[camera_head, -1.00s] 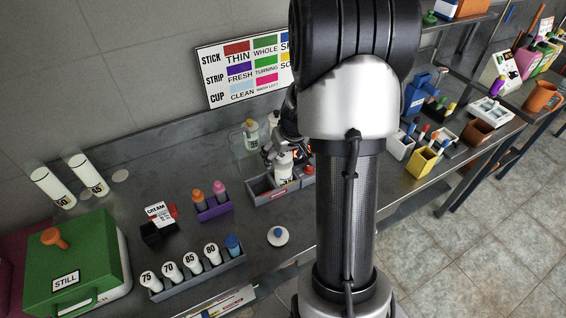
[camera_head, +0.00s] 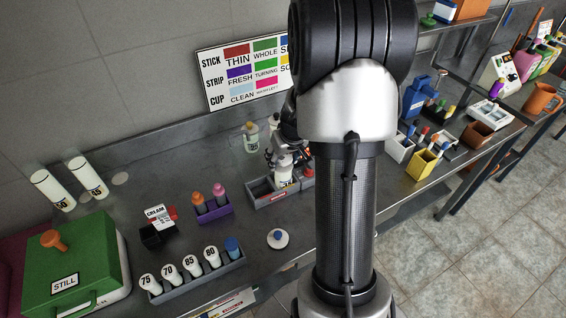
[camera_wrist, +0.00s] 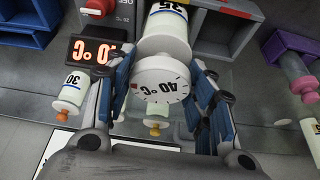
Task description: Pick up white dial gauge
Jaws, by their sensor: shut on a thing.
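The white dial gauge (camera_wrist: 160,82), a round face with tick marks, a red mark and "40 °C", is between the fingers of my gripper (camera_wrist: 162,88) in the wrist view. The blue-and-grey fingers are closed on its two sides. A white bottle marked 35 (camera_wrist: 165,30) with a blue band stands right behind the gauge; I cannot tell whether they touch. In the head view my gripper (camera_head: 286,156) is over the grey tray (camera_head: 262,200) on the counter, partly hidden by my arm. The gauge is not clear there.
A dark display with red digits (camera_wrist: 95,52) and a bottle marked 30 (camera_wrist: 70,95) are close beside my gripper. A purple holder (camera_head: 214,212), a rack of numbered white bottles (camera_head: 200,281) and a green case (camera_head: 75,250) stand left. Bare counter lies around the white round knob (camera_head: 278,238).

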